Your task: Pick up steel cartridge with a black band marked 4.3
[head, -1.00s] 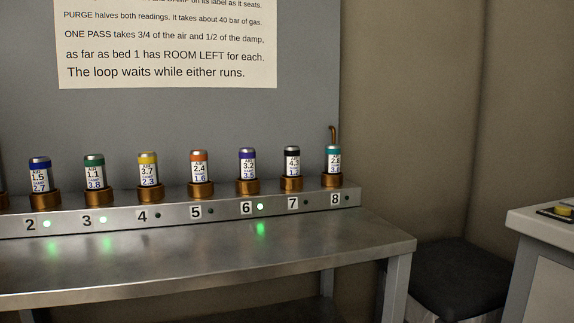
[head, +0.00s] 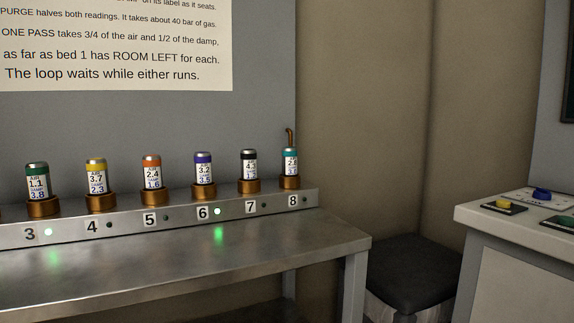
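The steel cartridge with a black band (head: 249,165) stands upright in a copper-coloured socket at position 7 of the metal rail. Its label reads 4.3 on the upper line; the lower line is too small to read surely. The lamp beside the 7 is dark. Neither of my grippers shows in the head view.
Cartridges with purple (head: 203,168) and teal (head: 290,162) bands stand on either side, at 6 and 8. A copper pipe (head: 290,136) rises behind position 8. The steel bench (head: 200,262) is bare in front. A dark stool (head: 408,268) and a white console (head: 520,222) stand right.

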